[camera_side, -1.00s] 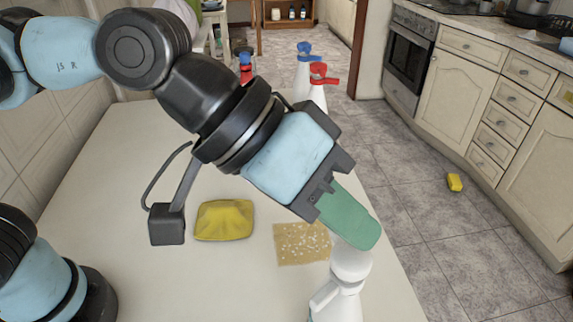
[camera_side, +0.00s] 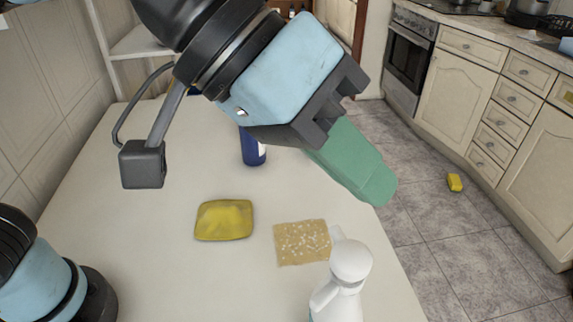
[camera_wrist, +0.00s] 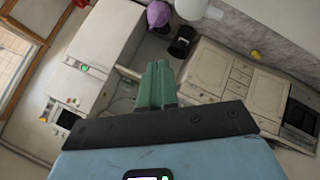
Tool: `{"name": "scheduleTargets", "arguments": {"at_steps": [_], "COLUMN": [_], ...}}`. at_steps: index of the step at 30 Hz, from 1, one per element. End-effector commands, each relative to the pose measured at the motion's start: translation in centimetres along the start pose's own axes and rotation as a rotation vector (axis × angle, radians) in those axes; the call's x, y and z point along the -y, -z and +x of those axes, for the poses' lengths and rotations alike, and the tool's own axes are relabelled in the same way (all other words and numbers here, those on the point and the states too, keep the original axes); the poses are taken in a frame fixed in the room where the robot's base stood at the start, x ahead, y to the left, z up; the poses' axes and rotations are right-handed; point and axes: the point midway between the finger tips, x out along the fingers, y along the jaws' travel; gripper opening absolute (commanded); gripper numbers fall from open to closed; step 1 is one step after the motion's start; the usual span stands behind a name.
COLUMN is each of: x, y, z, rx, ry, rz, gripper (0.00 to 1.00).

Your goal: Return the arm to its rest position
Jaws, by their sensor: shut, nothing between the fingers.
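My gripper (camera_side: 375,184) is in the upper middle of the side view, raised above the white table (camera_side: 130,250). Its green fingers point down and to the right. They are shut with nothing between them. In the wrist view my gripper (camera_wrist: 157,68) shows with its fingers together, the room tilted behind them. My arm leads up out of the top of the side view.
Cabinets (camera_side: 470,90) stand at right. A yellow item (camera_side: 455,183) lies on the floor.

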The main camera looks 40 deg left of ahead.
Motion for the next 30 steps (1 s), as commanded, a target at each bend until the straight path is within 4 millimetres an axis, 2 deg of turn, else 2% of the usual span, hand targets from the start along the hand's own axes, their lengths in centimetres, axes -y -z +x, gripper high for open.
{"name": "scheduleTargets", "arguments": {"at_steps": [8, 11, 14, 17, 18, 20, 24, 27, 30], "x": [0.1, 1.6, 5.4, 11.3, 13.9, 17.6, 25.7, 30.4, 33.8], "y": [0.0, 0.4, 1.1, 1.6, 1.5, 1.1, -0.9, -3.0, -5.1], "z": [0.0, 0.0, -0.2, -0.8, -1.2, -1.9, -3.8, -5.3, -6.4], "rx": [-0.001, -0.014, -0.048, -0.089, -0.105, -0.122, -0.145, -0.147, -0.140], "ry": [0.002, 0.024, 0.086, 0.183, 0.229, 0.295, 0.452, 0.551, 0.627], "rz": [0.000, -0.003, -0.007, -0.014, -0.017, -0.022, -0.040, -0.057, -0.073], "gripper": [0.00, 0.00, 0.00, 0.00, 0.00, 0.00, 0.00, 0.00, 0.00]}}
